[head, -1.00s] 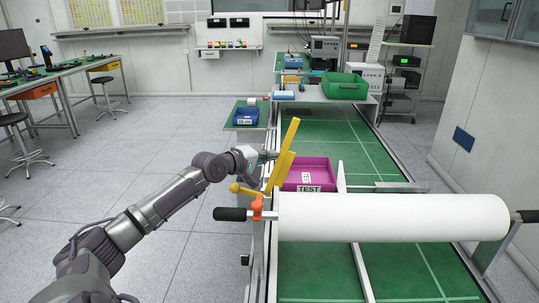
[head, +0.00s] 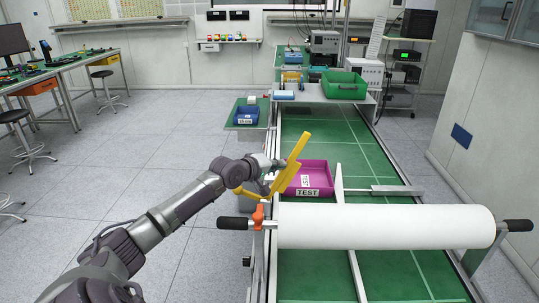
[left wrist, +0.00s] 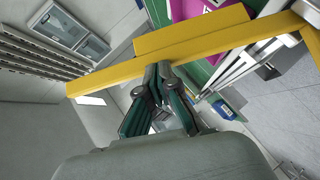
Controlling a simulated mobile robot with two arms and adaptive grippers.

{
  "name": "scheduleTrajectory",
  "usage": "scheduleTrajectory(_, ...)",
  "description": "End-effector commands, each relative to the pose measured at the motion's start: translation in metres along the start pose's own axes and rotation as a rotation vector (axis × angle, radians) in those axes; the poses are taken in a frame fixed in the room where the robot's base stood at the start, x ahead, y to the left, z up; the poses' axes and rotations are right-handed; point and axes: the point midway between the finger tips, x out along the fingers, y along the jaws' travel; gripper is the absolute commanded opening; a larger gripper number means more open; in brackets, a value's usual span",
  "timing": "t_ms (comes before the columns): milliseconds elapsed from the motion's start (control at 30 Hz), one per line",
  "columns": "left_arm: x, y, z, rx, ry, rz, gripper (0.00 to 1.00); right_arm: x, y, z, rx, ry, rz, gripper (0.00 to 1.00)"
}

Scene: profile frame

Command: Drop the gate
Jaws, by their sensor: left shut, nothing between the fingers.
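The gate is a yellow bar (head: 293,163) on the near left side of the green conveyor (head: 318,137), raised and leaning to the right. A yellow lever with a round knob (head: 237,190) extends from its base to the left. My left gripper (head: 276,165) is beside the bar on its left, shut and empty. In the left wrist view the yellow bar (left wrist: 160,49) crosses the upper part, and my fingertips (left wrist: 158,72) are together just under it; I cannot tell if they touch. My right gripper is out of view.
A magenta TEST tray (head: 316,173) sits on the conveyor to the right of the bar. A large white roller (head: 385,226) with black handles spans the near part. A blue bin (head: 246,115) and a green bin (head: 345,86) stand farther back. Open floor lies to the left.

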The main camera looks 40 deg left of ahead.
Motion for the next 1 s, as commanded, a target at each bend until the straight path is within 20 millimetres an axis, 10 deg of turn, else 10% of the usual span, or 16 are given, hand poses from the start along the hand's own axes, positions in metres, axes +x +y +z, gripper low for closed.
scheduleTrajectory(300, 0.025, 0.013, 0.026, 0.149, -0.002, -0.152, 0.0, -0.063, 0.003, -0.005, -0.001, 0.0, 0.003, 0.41)
scheduleTrajectory(1000, 0.058, -0.001, 0.058, 0.158, 0.001, -0.157, 0.0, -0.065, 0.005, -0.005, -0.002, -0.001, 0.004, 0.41)
